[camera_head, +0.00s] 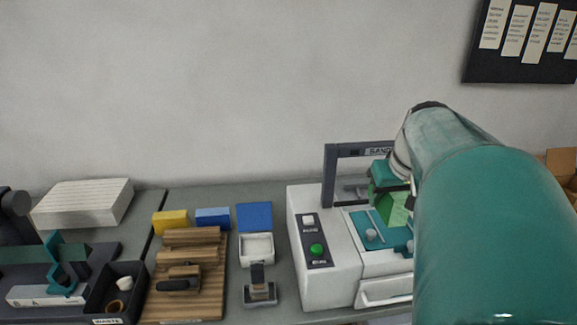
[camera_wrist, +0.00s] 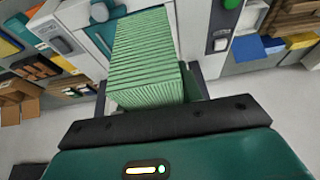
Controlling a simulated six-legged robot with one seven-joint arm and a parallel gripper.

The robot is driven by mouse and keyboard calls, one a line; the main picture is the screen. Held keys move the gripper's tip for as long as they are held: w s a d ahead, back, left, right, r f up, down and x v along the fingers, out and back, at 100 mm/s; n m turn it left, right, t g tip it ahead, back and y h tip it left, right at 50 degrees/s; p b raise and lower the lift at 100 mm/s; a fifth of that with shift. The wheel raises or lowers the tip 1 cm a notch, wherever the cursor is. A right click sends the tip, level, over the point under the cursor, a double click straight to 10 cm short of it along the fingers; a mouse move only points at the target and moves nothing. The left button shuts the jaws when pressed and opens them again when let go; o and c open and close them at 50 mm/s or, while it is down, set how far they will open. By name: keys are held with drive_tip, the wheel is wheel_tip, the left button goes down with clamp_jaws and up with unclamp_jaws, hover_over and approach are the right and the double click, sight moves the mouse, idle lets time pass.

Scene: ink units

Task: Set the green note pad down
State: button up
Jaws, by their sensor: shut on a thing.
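The green note pad (camera_head: 396,208) shows partly in the head view, beneath my gripper (camera_head: 388,178) and over the teal bed of the white machine (camera_head: 366,220). My arm hides part of it. In the wrist view the note pad (camera_wrist: 146,55) is a thick stack of pale green sheets, with its ridged side toward the camera. My gripper (camera_wrist: 165,115) is shut on it. I cannot tell whether the pad touches the bed.
The machine has a dark upright frame (camera_head: 330,175) behind the bed and a panel with a green button (camera_head: 316,249). To its left are a small white box with a blue lid (camera_head: 254,217), a wooden rack (camera_head: 185,295), a black waste bin (camera_head: 103,293) and a paper stack (camera_head: 82,204).

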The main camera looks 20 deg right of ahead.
drive_tip(key=w+d+f, duration=0.2)
drive_tip(key=d+f, duration=0.1)
drive_tip(key=w+d+f, duration=0.2)
drive_tip(key=d+f, duration=0.1)
drive_tip(key=w+d+f, duration=0.2)
drive_tip(key=d, duration=0.1)
drive_tip(key=shift+w+d+f, duration=0.35)
drive_tip(key=shift+f, duration=0.05)
drive_tip(key=shift+w+d+f, duration=0.1)
drive_tip(key=shift+d+f, duration=0.05)
drive_tip(key=shift+f, duration=1.65)
drive_tip(key=shift+f, duration=0.15)
drive_tip(key=o, duration=0.8)
